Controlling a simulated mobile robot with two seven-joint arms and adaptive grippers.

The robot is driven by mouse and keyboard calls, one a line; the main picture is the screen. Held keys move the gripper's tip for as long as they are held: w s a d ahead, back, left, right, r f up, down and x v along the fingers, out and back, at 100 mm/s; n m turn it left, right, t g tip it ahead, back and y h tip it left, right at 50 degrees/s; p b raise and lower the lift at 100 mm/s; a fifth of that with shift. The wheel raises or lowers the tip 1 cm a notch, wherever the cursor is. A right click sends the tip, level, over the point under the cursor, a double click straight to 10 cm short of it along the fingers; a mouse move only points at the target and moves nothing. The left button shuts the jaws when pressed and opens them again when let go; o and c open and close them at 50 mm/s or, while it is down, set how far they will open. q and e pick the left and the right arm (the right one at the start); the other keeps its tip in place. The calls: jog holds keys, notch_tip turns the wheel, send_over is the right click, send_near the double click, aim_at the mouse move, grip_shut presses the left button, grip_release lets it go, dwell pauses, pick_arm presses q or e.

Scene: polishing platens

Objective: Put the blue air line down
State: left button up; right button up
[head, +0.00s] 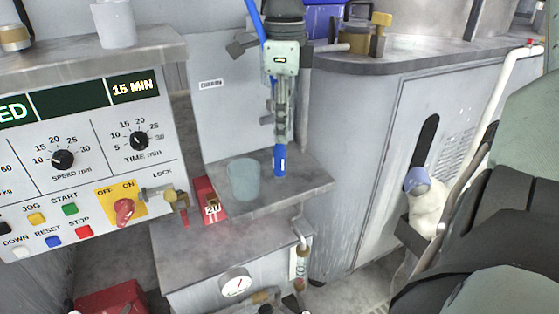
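The blue air line (256,22) comes down from the top of the head view and passes behind my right gripper (280,146). Its thick blue end piece (280,161), with a small white mark, hangs upright below the fingers. My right gripper points down, its fingers close together around the line just above this end piece. The end piece is over the grey shelf (300,187); I cannot tell whether it touches. My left gripper is not in view.
A pale blue-grey cup (243,179) stands on the shelf left of the end piece, with a red block (209,200) beside it. A control panel (90,165) fills the left. A gauge (236,285) sits below. The shelf's right part looks clear.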

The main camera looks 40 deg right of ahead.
aim_at(280, 147)
jog(key=shift+w+a+f, duration=0.15)
jog(key=shift+f, duration=1.6)
jog(key=shift+w+a+f, duration=0.1)
jog(key=shift+f, duration=1.65)
grip_shut()
